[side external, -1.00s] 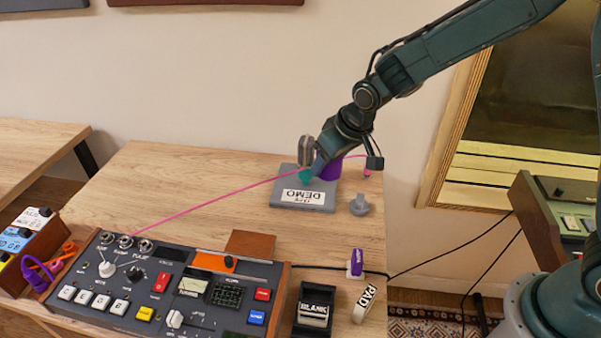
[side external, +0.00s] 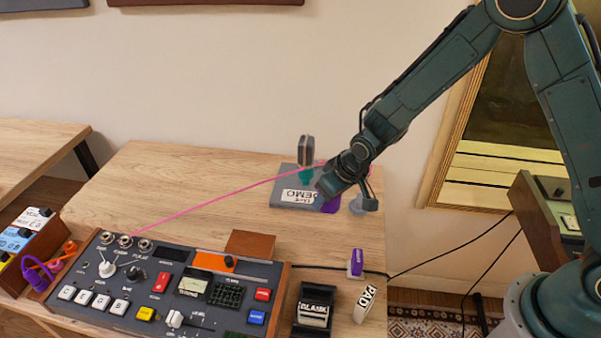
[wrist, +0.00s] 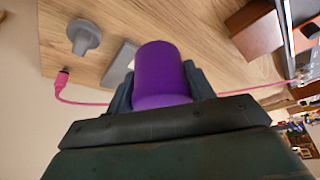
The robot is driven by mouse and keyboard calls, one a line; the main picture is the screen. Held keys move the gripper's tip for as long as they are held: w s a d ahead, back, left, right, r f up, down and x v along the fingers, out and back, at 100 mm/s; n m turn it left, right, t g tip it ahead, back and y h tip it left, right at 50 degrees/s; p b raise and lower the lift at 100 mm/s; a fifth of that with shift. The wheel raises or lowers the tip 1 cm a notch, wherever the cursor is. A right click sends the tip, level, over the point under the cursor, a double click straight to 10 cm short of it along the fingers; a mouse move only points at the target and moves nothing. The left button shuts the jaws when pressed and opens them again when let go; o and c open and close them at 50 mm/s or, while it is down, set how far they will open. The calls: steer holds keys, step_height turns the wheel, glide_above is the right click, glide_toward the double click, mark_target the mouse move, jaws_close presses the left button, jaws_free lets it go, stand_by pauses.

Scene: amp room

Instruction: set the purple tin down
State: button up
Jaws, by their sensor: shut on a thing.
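The purple tin (wrist: 162,75) sits between the two fingers of my gripper (wrist: 160,88) in the wrist view, and the gripper is shut on it. In the side view my gripper (side external: 328,190) hides most of the tin; a purple part (side external: 331,205) shows below it, at the right edge of the grey DEMO box (side external: 268,191). I cannot tell whether the tin touches the table or box.
A grey knob-shaped piece (side external: 357,206) stands just right of my gripper. A pink cable (side external: 220,195) crosses to the control panel (side external: 130,297). The wooden table (side external: 200,180) is bare left of the box.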

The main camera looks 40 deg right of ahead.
step_height(320, 180, down, 6)
steer(key=shift+f, duration=0.25)
steer(key=shift+f, duration=1.9)
steer(key=shift+f, duration=0.15)
steer(key=o, duration=1)
steer(key=v, duration=1.2)
steer(key=shift+r, duration=0.25)
